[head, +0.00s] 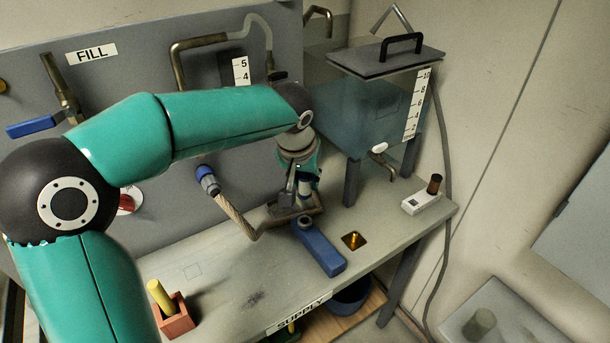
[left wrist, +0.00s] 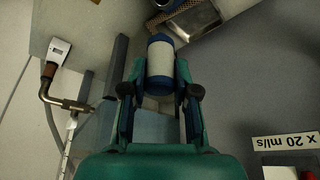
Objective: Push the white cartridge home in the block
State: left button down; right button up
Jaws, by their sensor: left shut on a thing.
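The white cartridge (left wrist: 160,62) with a blue end is between the fingers of my left gripper (left wrist: 160,88) in the left wrist view. My left gripper (head: 304,178) is shut on it, and in the head view it points down over the bench. The cartridge (head: 304,188) shows only as a small pale and blue piece there. A grey metal block (head: 284,211) is just below and beside the gripper, partly hidden by it. I cannot tell how deep the cartridge sits in the block. My right gripper is in neither view.
A clear water tank (head: 375,115) with a tap stands behind right. A red holder (head: 174,318) with a yellow peg is front left. The bench has a square hole (head: 354,241).

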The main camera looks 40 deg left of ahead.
aim_at(304, 197)
pick_arm(q)
jog(key=shift+s+f, duration=0.1)
jog(key=shift+f, duration=3.1)
jog(key=shift+f, duration=0.7)
jog(key=c, duration=0.8)
grip_release()
jog(key=v, duration=1.2)
